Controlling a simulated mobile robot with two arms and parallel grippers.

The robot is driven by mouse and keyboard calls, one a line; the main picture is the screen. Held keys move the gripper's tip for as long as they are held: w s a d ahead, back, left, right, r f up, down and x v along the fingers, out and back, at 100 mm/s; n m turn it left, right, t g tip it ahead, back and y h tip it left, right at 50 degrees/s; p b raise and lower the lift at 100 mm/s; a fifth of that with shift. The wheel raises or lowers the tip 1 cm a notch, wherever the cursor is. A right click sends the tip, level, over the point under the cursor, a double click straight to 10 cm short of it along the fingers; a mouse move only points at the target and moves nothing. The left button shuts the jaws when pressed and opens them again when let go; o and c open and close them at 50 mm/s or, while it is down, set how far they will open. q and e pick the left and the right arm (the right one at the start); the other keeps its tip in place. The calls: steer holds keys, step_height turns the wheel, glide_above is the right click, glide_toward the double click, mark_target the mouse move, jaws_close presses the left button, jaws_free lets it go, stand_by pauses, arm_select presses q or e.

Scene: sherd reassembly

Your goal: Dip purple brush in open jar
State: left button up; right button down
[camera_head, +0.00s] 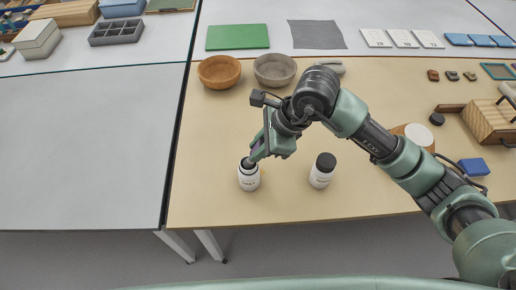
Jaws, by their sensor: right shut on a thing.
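The open jar (248,181) is white with dark print and stands upright near the front left of the beige table. My right gripper (253,159) is right over its mouth, pointing down, and hides part of the rim. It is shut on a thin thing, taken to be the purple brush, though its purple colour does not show. I cannot tell how deep the brush tip is in the jar. A second white jar (321,176) with a black lid stands closed to the right. My left gripper is out of view.
A wooden bowl (219,71) and a grey bowl (275,69) stand behind my right gripper. A wooden box (490,121), a blue block (473,166) and small sherds (452,76) lie to the right. The grey table (80,150) at left is mostly clear.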

steer(key=shift+r+p, duration=1.05)
steer(key=shift+r, duration=1.6)
